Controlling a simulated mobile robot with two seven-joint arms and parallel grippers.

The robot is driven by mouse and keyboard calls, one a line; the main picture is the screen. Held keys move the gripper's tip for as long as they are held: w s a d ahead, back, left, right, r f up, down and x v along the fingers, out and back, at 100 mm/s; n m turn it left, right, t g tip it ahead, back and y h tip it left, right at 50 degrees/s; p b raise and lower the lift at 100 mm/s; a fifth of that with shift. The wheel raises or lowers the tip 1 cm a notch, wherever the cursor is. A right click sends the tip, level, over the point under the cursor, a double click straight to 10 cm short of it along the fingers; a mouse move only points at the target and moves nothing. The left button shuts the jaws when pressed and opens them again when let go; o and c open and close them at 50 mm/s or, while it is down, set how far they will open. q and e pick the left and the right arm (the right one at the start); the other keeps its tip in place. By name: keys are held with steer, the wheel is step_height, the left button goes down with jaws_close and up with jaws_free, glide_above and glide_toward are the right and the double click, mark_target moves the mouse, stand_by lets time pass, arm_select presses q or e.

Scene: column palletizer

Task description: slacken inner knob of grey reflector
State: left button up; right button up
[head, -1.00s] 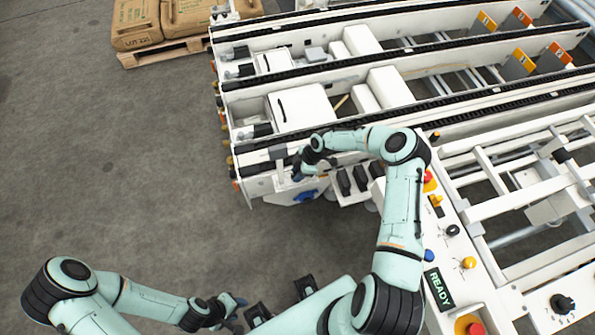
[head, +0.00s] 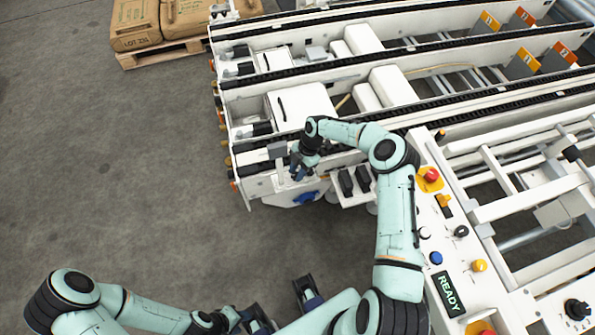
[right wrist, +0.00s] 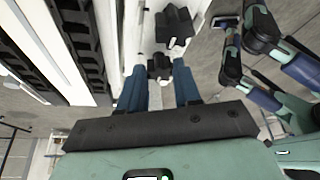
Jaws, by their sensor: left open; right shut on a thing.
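The grey reflector (head: 277,150) is a small plate at the front end of the white conveyor frame in the head view. My right gripper (head: 297,174) is beside it, low at the frame's end. In the right wrist view my right gripper (right wrist: 159,88) has its two blue fingers around a small black knob (right wrist: 159,66) and is shut on it. A second black knob (right wrist: 178,24) sits beyond it on the white bracket. The wrist hides much of the reflector mount in the head view. My left gripper (head: 238,318) is open and empty at the bottom, away from the machine.
A button panel with a READY display (head: 449,293) stands to the right. Sacks on a pallet (head: 165,52) are at the back left. The floor left is clear.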

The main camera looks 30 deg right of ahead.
stand_by(0.3)
steer(key=o, duration=0.8)
steer(key=v, duration=1.3)
steer(key=shift+r, duration=0.3)
